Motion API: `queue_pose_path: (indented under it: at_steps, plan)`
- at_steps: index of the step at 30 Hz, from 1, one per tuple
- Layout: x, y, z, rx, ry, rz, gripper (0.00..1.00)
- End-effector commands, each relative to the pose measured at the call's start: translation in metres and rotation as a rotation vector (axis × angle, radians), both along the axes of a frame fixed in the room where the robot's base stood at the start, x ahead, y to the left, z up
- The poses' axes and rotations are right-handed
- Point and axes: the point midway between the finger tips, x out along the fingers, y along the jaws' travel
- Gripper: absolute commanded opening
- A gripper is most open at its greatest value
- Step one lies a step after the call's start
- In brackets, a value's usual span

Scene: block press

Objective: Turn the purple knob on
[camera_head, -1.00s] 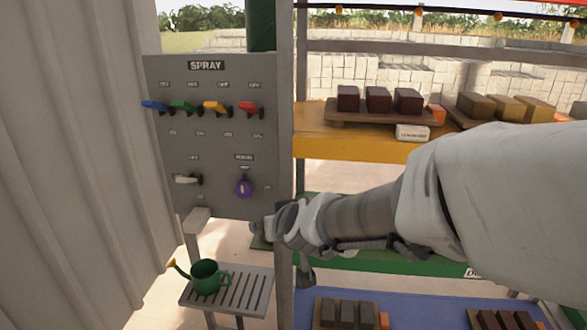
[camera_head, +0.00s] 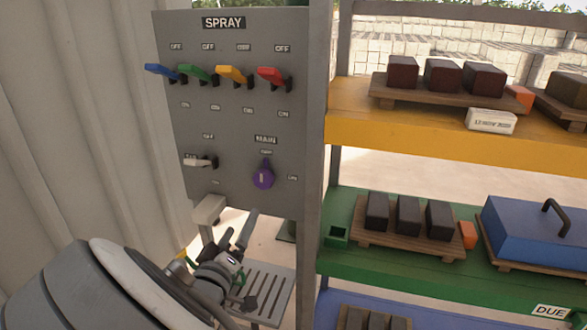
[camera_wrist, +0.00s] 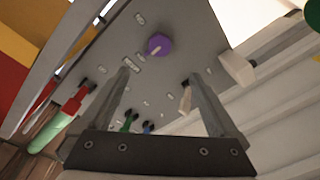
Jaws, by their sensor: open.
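The purple knob (camera_head: 263,178) sits at the lower right of the grey SPRAY panel (camera_head: 235,125), under a MAIN label. Its pale mark looks about upright in the head view. A small label sits above it and another to its right. My gripper (camera_head: 239,229) is below the panel, lower left of the knob and apart from it. In the wrist view the knob (camera_wrist: 159,45) shows beyond and between the fingertips of my gripper (camera_wrist: 160,78). The fingers are spread and nothing is between them.
Blue, green, yellow and red levers (camera_head: 216,75) line the panel's upper part. A white lever (camera_head: 200,162) is left of the knob. A grey box (camera_head: 208,210) juts out under the panel. Shelves with blocks (camera_head: 410,215) stand right. A slatted stand (camera_head: 270,290) is below.

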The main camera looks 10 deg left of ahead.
Motion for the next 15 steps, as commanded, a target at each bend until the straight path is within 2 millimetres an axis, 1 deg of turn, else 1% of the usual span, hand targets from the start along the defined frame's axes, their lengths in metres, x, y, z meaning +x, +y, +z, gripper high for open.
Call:
queue_pose_path:
  at_steps: [2, 5, 8, 15]
  plan:
    - [0.003, 0.000, 0.000, -0.004, -0.007, -0.003, 0.96]
    - [0.015, 0.000, -0.001, -0.002, -0.006, -0.005, 0.96]
    - [0.033, 0.000, -0.002, -0.003, -0.006, -0.005, 0.96]
    - [0.087, 0.001, -0.002, -0.003, -0.006, -0.005, 0.96]
